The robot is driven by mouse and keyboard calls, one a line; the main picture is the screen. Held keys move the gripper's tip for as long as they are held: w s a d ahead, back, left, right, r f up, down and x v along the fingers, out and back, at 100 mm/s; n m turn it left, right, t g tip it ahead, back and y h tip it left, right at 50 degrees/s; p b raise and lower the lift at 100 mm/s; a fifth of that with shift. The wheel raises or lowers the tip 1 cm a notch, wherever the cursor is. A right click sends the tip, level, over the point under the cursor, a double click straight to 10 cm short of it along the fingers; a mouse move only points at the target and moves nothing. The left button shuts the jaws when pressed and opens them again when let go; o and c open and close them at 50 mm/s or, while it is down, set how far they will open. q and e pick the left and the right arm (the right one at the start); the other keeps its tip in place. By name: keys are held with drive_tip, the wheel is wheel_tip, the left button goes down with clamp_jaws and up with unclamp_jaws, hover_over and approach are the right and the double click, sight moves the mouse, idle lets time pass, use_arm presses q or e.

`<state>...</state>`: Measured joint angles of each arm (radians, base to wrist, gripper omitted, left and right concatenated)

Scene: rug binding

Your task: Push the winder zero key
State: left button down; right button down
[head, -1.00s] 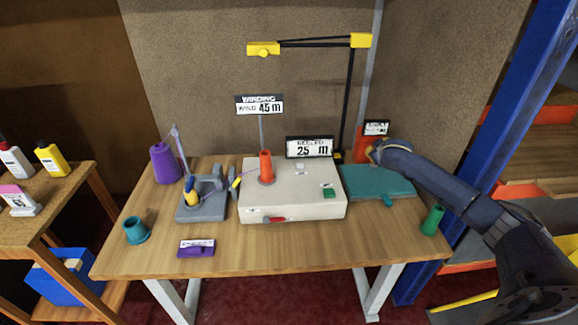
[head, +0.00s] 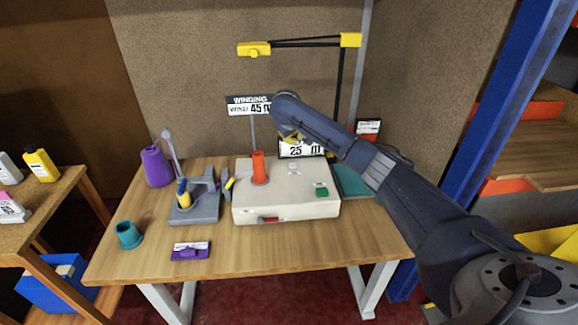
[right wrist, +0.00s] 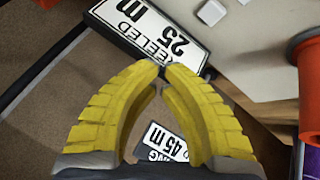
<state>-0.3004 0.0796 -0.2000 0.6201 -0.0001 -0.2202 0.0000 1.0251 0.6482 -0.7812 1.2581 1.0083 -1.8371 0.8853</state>
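The winder is a cream box (head: 275,205) on the wooden table, with an orange spool (head: 259,168) standing on it. On its top are a small pale key or label (head: 294,170) and a green key (head: 321,191); a red switch (head: 268,219) is on its front. I cannot read which one is the zero key. My right gripper (head: 291,138) is above the back of the winder, partly hidden by its own arm, near the "25 m" display (head: 299,151). In the right wrist view its yellow fingers (right wrist: 162,67) meet at the tips, with nothing between them. My left gripper is not in view.
The "winding 45 m" sign (head: 249,106) stands behind the winder. A grey stand (head: 196,208), purple cone (head: 157,166), teal cup (head: 128,235) and purple block (head: 190,251) are on the left. A teal plate (head: 352,182) is at the right, partly hidden by my arm.

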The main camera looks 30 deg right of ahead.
drive_tip(key=shift+a+r, duration=0.1)
drive_tip(key=shift+a, duration=0.05)
idle(0.3)
drive_tip(key=shift+f, duration=4.4)
drive_tip(key=shift+f, duration=0.9)
drive_tip(key=shift+r, duration=0.9)
drive_tip(key=shift+r, duration=2.5)
